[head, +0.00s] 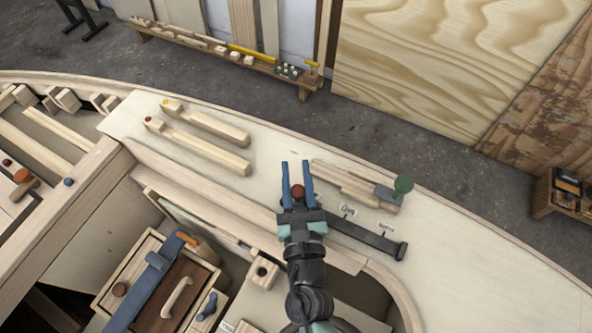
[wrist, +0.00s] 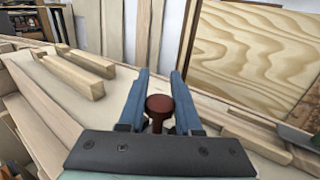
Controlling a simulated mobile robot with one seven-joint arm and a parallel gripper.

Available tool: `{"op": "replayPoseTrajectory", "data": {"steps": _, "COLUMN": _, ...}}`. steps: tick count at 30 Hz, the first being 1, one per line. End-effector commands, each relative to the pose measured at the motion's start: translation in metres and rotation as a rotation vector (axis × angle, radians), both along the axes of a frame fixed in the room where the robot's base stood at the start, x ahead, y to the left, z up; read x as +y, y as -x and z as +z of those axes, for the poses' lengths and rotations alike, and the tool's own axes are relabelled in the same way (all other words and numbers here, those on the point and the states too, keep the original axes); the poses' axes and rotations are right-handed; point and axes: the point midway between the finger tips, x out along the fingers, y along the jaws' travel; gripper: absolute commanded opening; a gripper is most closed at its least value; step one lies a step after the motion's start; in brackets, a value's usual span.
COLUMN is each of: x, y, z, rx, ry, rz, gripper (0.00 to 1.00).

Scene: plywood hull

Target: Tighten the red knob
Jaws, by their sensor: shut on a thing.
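The dark red round knob (head: 298,191) stands between the two blue fingers of my gripper (head: 296,172), over the pale deck edge. In the wrist view the knob (wrist: 159,104) shows its round top and a short stem, with a finger on each side. My gripper (wrist: 160,84) is shut on the knob, and its fingertips reach past it. The lower part of the stem is partly hidden by the dark gripper body. A dark bar (head: 365,237) runs to the right from beside my gripper, with small labels above it.
Two long wooden blocks (head: 205,125) lie on the deck at left. A wooden box (head: 113,283) with a blue clamp is below left. The deck at far right is clear.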

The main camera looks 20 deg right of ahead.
Motion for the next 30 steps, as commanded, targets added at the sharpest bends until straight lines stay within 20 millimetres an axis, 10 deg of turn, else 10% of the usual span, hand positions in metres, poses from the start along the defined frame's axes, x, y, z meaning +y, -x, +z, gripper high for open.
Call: {"op": "replayPoseTrajectory", "data": {"steps": 30, "x": -0.016, "y": 0.012, "z": 0.0, "rx": -0.001, "ry": 0.0, "rz": -0.69, "gripper": 0.0}}
